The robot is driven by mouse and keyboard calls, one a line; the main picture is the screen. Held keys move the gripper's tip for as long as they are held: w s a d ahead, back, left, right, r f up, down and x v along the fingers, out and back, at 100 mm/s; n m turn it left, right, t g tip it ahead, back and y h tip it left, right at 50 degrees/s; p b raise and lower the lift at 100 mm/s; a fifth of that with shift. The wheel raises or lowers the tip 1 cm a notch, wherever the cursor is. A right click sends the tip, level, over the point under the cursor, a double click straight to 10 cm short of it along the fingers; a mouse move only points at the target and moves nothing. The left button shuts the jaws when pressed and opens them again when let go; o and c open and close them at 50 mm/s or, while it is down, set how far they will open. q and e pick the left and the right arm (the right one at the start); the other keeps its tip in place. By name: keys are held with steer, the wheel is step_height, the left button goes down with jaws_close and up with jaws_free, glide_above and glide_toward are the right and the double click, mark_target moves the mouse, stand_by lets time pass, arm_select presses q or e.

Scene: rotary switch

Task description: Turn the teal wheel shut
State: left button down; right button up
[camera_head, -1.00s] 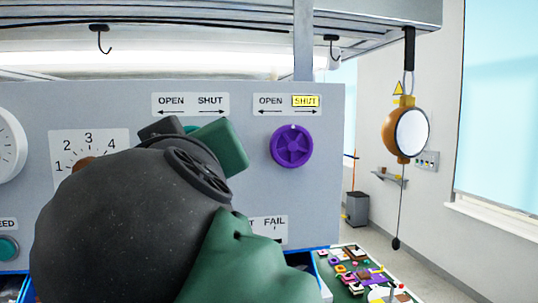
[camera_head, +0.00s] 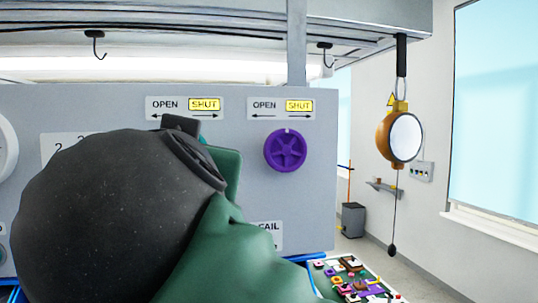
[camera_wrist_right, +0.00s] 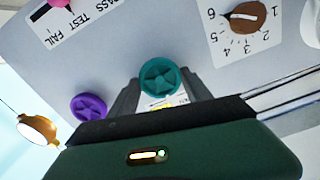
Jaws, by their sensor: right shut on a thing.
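The teal wheel (camera_wrist_right: 159,76) is on the grey panel, between the two fingers of my right gripper (camera_wrist_right: 160,92) in the right wrist view. The gripper is shut on it. In the head view my dark wrist and green arm hide nearly all of the wheel; only a teal sliver (camera_head: 203,139) shows. The label above it (camera_head: 185,108) reads OPEN and SHUT, with SHUT lit yellow. My left gripper is in neither view.
A purple wheel (camera_head: 285,150) is to the right on the panel, under its own label (camera_head: 282,108) with SHUT lit. A brown dial (camera_wrist_right: 246,16) numbered 1 to 6 is on the other side.

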steer(key=shift+w+a+f, duration=0.1)
steer(key=shift+f, duration=0.2)
steer(key=o, duration=1.4)
steer(key=shift+w+a+r, duration=0.1)
steer(key=shift+w, duration=0.1)
steer(key=shift+c, duration=0.2)
